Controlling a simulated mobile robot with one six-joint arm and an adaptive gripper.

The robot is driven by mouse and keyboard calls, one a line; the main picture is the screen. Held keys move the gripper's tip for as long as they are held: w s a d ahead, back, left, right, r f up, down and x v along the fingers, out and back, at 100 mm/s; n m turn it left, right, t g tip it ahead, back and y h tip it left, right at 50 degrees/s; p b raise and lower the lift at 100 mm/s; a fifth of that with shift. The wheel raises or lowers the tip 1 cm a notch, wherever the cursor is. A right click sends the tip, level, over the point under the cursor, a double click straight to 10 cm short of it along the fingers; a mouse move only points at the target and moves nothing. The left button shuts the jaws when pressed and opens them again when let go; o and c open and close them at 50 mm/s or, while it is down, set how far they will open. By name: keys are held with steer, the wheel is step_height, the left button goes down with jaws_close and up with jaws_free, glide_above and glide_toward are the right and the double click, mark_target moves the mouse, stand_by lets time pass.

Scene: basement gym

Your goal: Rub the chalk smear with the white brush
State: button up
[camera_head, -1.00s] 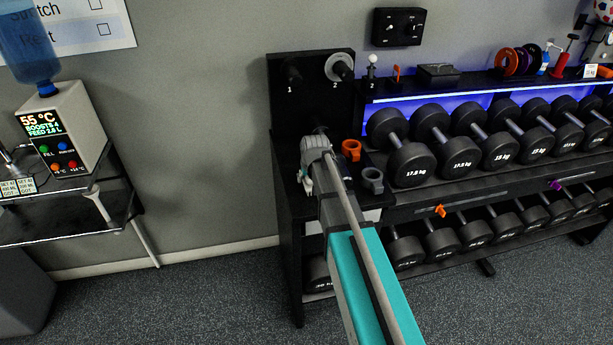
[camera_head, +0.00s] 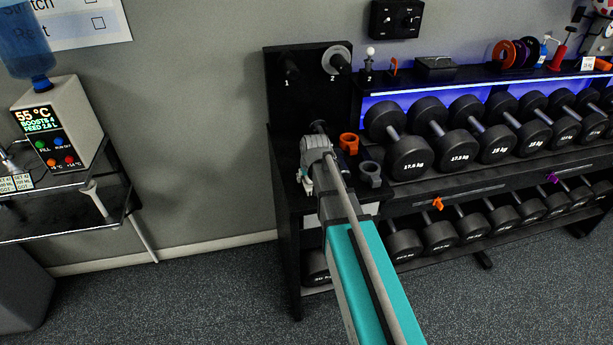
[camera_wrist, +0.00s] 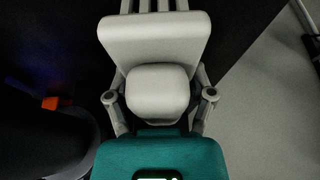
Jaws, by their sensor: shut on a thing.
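My gripper (camera_head: 307,183) is at the far end of my teal and grey arm, low in front of the black panel at the left end of the dumbbell rack. The arm partly covers it in the head view. In the wrist view my gripper (camera_wrist: 160,108) has its linkages on both sides of a pale rounded block. It is shut on a pale thing, which I take to be the white brush (camera_wrist: 154,38). Its contact with any surface is hidden. I cannot make out the chalk smear in either view.
A black panel (camera_head: 288,105) with pegs marked 1 and 2 stands behind my gripper. An orange ring holder (camera_head: 349,143) and a grey one (camera_head: 370,172) are close on its right. Dumbbells (camera_head: 408,157) fill the rack. A glass-shelved stand (camera_head: 70,205) is at left; floor between is clear.

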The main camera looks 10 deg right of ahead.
steer(key=shift+s, duration=1.3)
steer(key=shift+r, duration=0.1)
steer(key=shift+r+p, duration=3)
steer(key=shift+p, duration=0.1)
steer(key=shift+r+p, duration=1.5)
